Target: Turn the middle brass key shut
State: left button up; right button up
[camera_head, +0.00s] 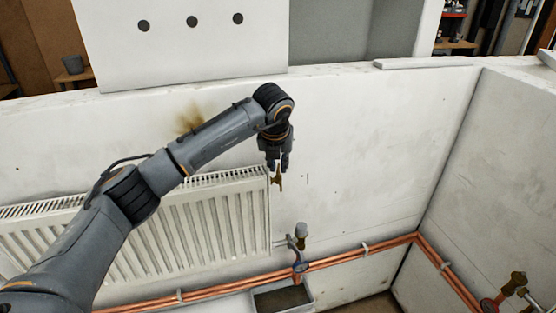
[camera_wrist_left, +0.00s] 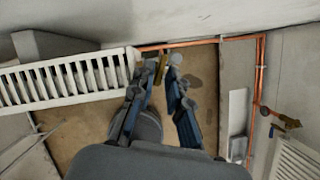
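A small brass key (camera_head: 277,178) stands at the upper right end of the white radiator (camera_head: 225,225), just below my left gripper's fingertips. In the left wrist view the brass key (camera_wrist_left: 162,68) shows between the fingertips, beyond the radiator's end (camera_wrist_left: 130,62). My left gripper (camera_head: 276,162) points down, and its two fingers stand apart. In the wrist view the left gripper (camera_wrist_left: 162,78) looks open around the key; I cannot tell whether either finger touches it. My right gripper is in neither view.
Below the key are a white-capped valve (camera_head: 301,230) and copper pipes (camera_head: 345,258) along the wall, with a grey tray (camera_head: 282,298) underneath. A side wall (camera_head: 500,170) closes the bay at right.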

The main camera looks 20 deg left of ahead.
pick_arm(q)
jog(key=shift+f, duration=0.2)
jog(key=shift+c, duration=0.4)
grip_shut()
